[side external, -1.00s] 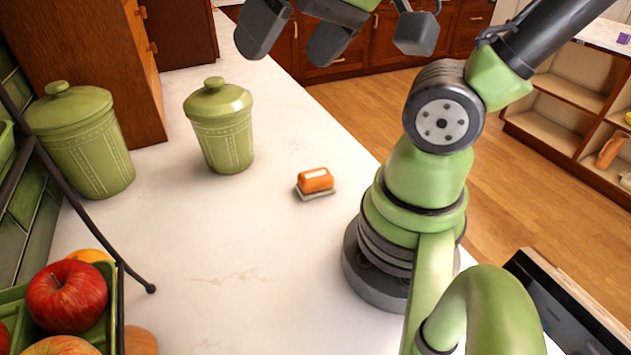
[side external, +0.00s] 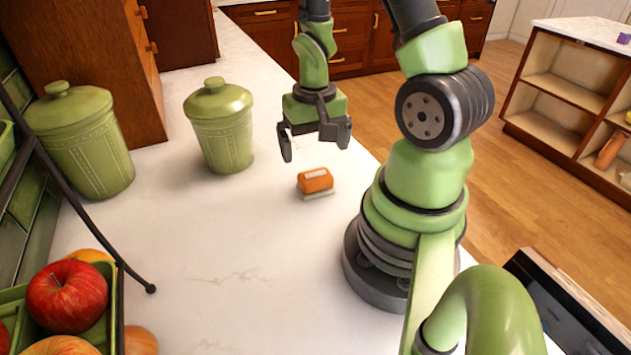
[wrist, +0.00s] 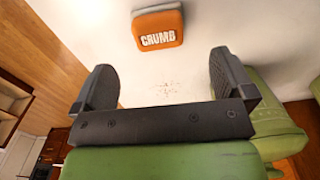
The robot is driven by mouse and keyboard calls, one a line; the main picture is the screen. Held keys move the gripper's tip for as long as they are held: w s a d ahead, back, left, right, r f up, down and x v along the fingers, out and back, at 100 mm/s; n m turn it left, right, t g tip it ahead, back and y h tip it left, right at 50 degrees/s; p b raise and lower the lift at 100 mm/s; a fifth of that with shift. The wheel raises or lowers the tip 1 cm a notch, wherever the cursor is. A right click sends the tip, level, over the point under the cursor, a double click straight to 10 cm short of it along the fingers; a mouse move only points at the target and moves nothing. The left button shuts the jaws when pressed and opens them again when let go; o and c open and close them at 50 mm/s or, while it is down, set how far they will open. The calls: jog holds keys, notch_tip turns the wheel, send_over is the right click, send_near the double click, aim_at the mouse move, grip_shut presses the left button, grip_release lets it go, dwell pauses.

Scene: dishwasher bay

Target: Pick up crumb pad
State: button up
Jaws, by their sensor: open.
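The crumb pad (side external: 315,181) is a small orange block with a grey underside and a pale label on top. It lies on the white counter (side external: 235,240). In the wrist view the crumb pad (wrist: 158,27) shows the word CRUMB and sits beyond the fingertips, near the top edge. My gripper (side external: 315,150) is open and empty, with its two fingers apart above the counter, just behind the pad in the side view. In the wrist view my gripper (wrist: 160,80) has nothing between its fingers.
A green lidded canister (side external: 222,130) stands left of my gripper, and a larger one (side external: 85,145) stands farther left. Apples (side external: 67,296) in a green tray are at the lower left. The counter around the pad is clear.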

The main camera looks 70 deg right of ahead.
aim_at(316, 174)
jog(key=shift+d+f, duration=0.15)
jog(key=shift+f, duration=2)
jog(key=shift+d+f, duration=0.1)
jog(key=shift+f, duration=2)
jog(key=c, duration=0.9)
